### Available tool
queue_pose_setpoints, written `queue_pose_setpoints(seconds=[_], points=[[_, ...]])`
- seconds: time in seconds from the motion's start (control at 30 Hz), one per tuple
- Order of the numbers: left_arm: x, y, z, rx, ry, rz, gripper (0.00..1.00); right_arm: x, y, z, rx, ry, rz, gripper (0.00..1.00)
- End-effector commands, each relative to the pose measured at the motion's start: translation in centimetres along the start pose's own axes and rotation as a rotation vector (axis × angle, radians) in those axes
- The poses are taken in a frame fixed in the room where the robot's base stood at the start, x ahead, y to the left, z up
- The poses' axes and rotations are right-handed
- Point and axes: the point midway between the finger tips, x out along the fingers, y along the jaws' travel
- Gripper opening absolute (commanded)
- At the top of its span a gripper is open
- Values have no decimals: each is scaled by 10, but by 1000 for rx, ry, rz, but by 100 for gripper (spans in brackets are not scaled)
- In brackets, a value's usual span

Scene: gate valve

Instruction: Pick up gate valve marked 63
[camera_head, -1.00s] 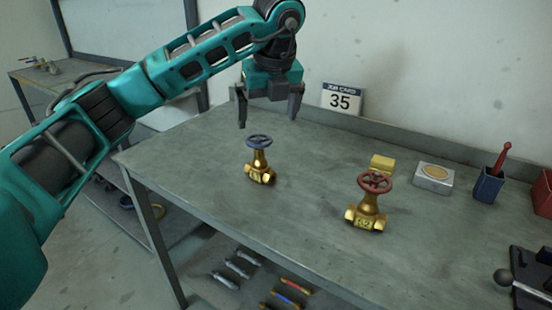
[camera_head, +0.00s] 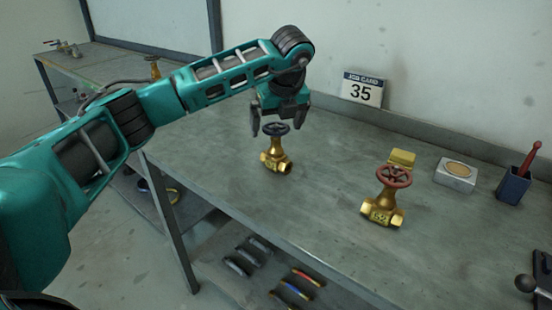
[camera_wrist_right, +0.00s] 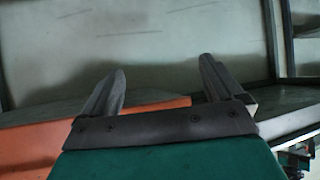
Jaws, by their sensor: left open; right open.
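A brass gate valve with a dark handwheel (camera_head: 276,150) stands upright on the grey workbench (camera_head: 310,205) in the head view; no number is readable on it. My left gripper (camera_head: 282,130) is open with its fingers pointing down, at or just behind this handwheel; I cannot tell whether it touches. A second brass gate valve with a red handwheel (camera_head: 388,195) stands upright to the right; its body marking is too small to read surely. My right gripper (camera_wrist_right: 163,95) shows in the right wrist view, open and empty, away from the valves.
A job card reading 35 (camera_head: 362,89) stands at the back of the bench. A yellow block (camera_head: 402,157), a pale box (camera_head: 455,174) and a blue holder (camera_head: 513,186) stand right. Another bench with brass fittings (camera_head: 68,47) is at far left. The lower shelf holds several tools.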

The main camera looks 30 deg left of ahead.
Motion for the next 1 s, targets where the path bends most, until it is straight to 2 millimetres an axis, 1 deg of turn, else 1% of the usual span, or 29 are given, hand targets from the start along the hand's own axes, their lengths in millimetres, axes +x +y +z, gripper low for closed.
queue_pose_setpoints(seconds=[0.03,0.13,0.4,1.0], points=[[8,1,-1,1,2,3,98,0,0,1,0,-1,1,94],[16,0,0,1,1,2,98,1,1,2,-1,-4,3,94],[18,0,0,1,0,0,97,2,3,6,-1,-12,6,94],[17,0,0,1,0,0,40,1,3,2,0,-3,6,94]])
